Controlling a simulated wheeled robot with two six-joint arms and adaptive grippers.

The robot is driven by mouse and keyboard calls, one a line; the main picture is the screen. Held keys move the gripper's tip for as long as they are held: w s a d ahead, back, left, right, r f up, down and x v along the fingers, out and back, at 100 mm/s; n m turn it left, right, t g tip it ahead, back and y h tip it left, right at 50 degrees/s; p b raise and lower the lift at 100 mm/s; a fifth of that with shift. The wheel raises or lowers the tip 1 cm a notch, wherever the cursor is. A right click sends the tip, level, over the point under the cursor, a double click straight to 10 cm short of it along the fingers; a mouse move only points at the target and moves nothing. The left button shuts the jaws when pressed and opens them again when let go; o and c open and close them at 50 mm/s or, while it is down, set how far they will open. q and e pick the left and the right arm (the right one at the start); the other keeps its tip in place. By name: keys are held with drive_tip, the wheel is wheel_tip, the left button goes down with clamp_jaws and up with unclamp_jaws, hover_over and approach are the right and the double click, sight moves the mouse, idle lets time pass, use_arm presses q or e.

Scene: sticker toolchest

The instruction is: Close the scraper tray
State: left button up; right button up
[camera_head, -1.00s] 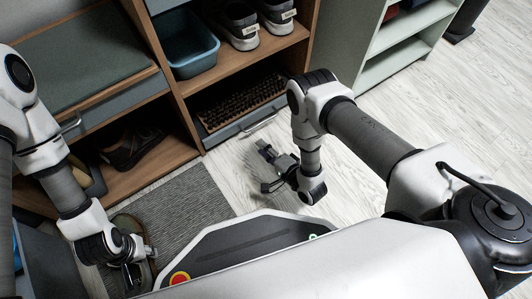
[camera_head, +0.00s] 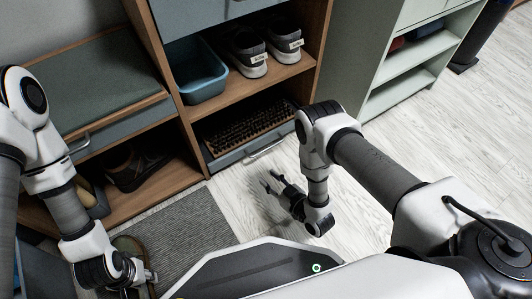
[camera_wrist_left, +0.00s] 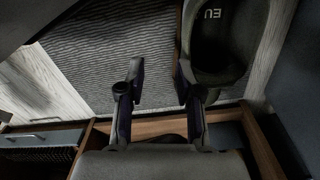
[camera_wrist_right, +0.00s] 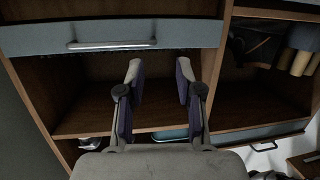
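The scraper tray (camera_head: 234,156) sits low in the wooden cabinet, with black bristles (camera_head: 245,123), a blue-grey front and a metal handle (camera_head: 267,149). How far it stands out is hard to tell. Its front (camera_wrist_right: 180,34) and handle (camera_wrist_right: 110,44) show at the top of the right wrist view. My right gripper (camera_head: 273,181) is open and empty, apart from the tray, just in front of its handle over the floor. My left gripper (camera_wrist_left: 160,75) is open and empty at lower left, over the mat and a shoe; the tray handle (camera_wrist_left: 22,136) shows lower left in that view.
A blue basin (camera_head: 199,77) and a pair of shoes (camera_head: 247,54) stand on the shelf above the tray. A bench with a drawer (camera_head: 115,130) and shoes (camera_head: 135,170) below is at left. A grey mat (camera_head: 190,230) lies before it. The floor (camera_head: 400,140) right of the tray is clear.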

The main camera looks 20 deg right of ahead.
sight(259, 145)
drive_tip(key=n, duration=0.2)
drive_tip(key=w+n, duration=0.1)
drive_tip(key=n, duration=0.2)
drive_tip(key=d+n, duration=0.1)
drive_tip(key=n, duration=0.2)
drive_tip(key=shift+w+f, duration=0.1)
drive_tip(key=shift+w, duration=0.1)
drive_tip(key=n, duration=0.2)
drive_tip(key=w+d+n, duration=0.1)
drive_tip(key=n, duration=0.2)
drive_tip(key=w+d+n, duration=0.1)
drive_tip(key=n, duration=0.2)
drive_tip(key=shift+h, duration=0.3)
drive_tip(key=shift+w+d+n+t, duration=0.15)
drive_tip(key=shift+w+d, duration=0.15)
drive_tip(key=shift+w, duration=0.2)
drive_tip(key=shift+w+d+n+t, duration=0.15)
drive_tip(key=shift+w+d, duration=0.15)
drive_tip(key=shift+w, duration=0.2)
drive_tip(key=b+x, duration=0.3)
drive_tip(key=x, duration=0.3)
drive_tip(key=shift+d+f+b, duration=0.1)
drive_tip(key=shift+f+b, duration=0.05)
drive_tip(key=shift+b, duration=0.25)
drive_tip(key=shift+w, duration=0.3)
drive_tip(key=shift+w+a, duration=0.1)
drive_tip(key=shift+a, duration=0.15)
drive_tip(key=shift+c, duration=0.3)
